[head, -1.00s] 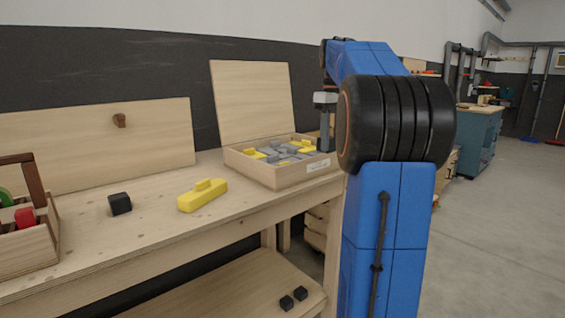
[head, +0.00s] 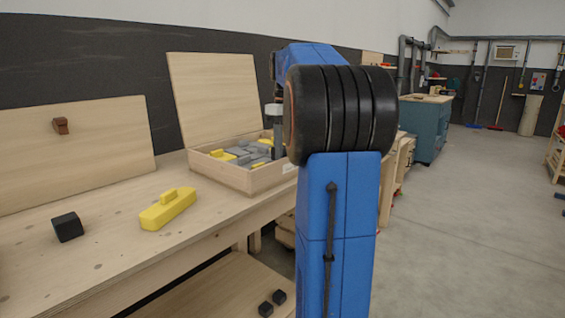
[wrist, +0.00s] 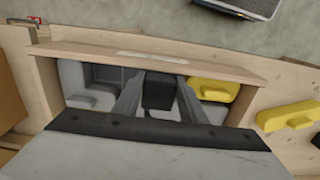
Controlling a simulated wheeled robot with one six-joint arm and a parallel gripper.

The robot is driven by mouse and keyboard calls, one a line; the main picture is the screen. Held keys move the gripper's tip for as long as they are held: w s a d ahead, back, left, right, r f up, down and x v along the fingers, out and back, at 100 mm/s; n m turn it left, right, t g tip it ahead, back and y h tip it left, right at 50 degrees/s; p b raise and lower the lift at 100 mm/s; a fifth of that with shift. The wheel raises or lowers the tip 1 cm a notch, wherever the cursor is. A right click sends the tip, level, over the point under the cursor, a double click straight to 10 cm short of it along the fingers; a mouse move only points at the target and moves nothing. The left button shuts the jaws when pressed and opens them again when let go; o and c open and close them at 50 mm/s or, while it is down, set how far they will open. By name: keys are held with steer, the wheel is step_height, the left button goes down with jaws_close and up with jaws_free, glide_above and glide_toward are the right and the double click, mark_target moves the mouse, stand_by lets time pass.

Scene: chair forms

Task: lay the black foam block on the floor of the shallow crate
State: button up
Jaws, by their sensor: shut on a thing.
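A black block (wrist: 158,92) sits between the two grey fingers of my gripper (wrist: 161,84) in the wrist view. My gripper is shut on it, over a shallow wooden crate (wrist: 215,65) holding grey and yellow pieces. In the head view the crate (head: 240,180) stands on the bench with a tall board behind it. My gripper (head: 278,150) is at its right end there, its tips hidden. I cannot tell whether the block touches the crate's floor. Another black block (head: 67,226) lies on the bench at the left.
A yellow block (head: 168,209) with a raised knob lies on the bench between the black block and the crate. Small black cubes (head: 272,302) lie on the lower shelf. A panel (head: 80,150) with a brown knob stands at the back. Open floor (head: 460,230) lies to the right.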

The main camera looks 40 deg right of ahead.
steer(key=shift+f, duration=2.15)
steer(key=o, duration=1.1)
steer(key=shift+f, duration=0.1)
step_height(320, 180, up, 12)
steer(key=shift+r, duration=0.15)
